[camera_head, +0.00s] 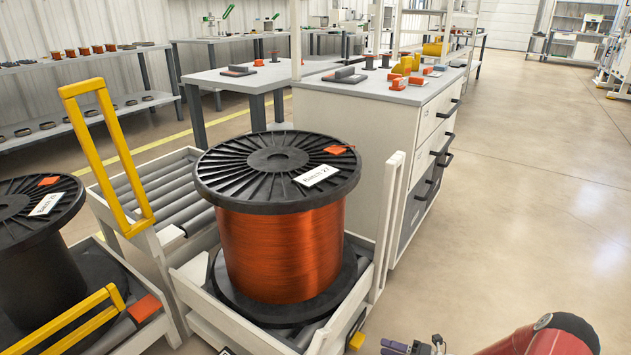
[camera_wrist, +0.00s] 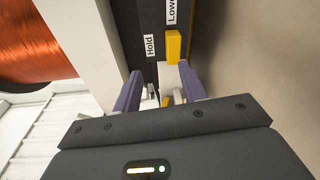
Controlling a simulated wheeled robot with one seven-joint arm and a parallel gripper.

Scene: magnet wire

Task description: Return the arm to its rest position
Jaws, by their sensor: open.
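My gripper (camera_wrist: 160,90) is open, with its two purple fingers apart and nothing clearly held between them. In the head view my gripper (camera_head: 410,347) shows only partly at the bottom edge, right of the spool cart. In the wrist view a yellow lever (camera_wrist: 173,46) lies just beyond the fingertips, beside the labels "Hold" (camera_wrist: 149,45) and "Lower" (camera_wrist: 171,12). The yellow lever also shows low on the cart's right side in the head view (camera_head: 356,341). I cannot tell whether a finger touches it.
A large spool of copper wire (camera_head: 283,250) stands upright on the white cart (camera_head: 188,300). A second spool (camera_head: 35,265) is at the left. A drawer cabinet (camera_head: 425,150) stands behind the cart. The floor (camera_head: 530,220) on the right is clear.

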